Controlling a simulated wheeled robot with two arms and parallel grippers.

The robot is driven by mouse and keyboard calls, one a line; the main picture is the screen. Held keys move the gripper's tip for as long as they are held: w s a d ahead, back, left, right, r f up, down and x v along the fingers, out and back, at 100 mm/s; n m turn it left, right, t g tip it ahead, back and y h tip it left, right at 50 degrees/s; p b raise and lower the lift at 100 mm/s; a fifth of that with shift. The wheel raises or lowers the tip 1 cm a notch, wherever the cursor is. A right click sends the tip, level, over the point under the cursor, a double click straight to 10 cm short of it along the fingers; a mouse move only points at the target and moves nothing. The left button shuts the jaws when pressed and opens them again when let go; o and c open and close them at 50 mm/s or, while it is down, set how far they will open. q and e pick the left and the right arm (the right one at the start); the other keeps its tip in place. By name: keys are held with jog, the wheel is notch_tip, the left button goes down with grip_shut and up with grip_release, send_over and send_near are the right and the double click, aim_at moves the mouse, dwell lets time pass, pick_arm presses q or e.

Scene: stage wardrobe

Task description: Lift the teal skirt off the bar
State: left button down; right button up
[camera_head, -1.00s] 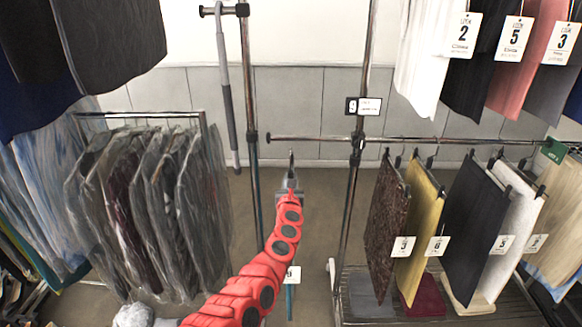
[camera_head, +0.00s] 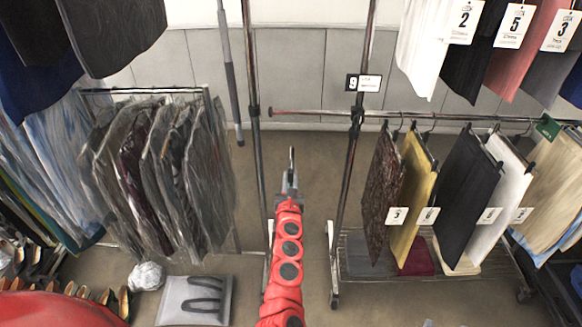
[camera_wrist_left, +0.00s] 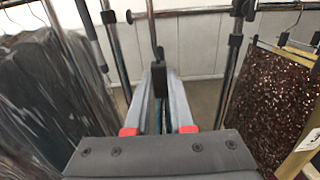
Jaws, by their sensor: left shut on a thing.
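My left gripper (camera_head: 290,178) is shut on the dark hanger (camera_wrist_left: 160,80) of the skirt, with the hook sticking up beyond the fingertips. In the head view the hook appears below the bar (camera_head: 320,113), with floor showing between them, so it looks clear of the bar. The bar's free left end also shows in the wrist view (camera_wrist_left: 180,12). The teal skirt itself is hidden behind my arm and gripper; at most a thin sliver shows between the fingers in the wrist view. My right gripper is not in view.
A brown patterned skirt (camera_head: 383,190) and a yellow one (camera_head: 415,195) hang on the bar to the right. An upright post (camera_head: 255,130) stands left of my gripper, near bagged garments (camera_head: 165,180).

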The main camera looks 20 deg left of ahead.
pick_arm(q)
jog(key=p+v, duration=0.2)
jog(key=v, duration=0.7)
jog(key=shift+r+p, duration=0.1)
jog(key=shift+p, duration=0.2)
jog(key=shift+s, duration=0.3)
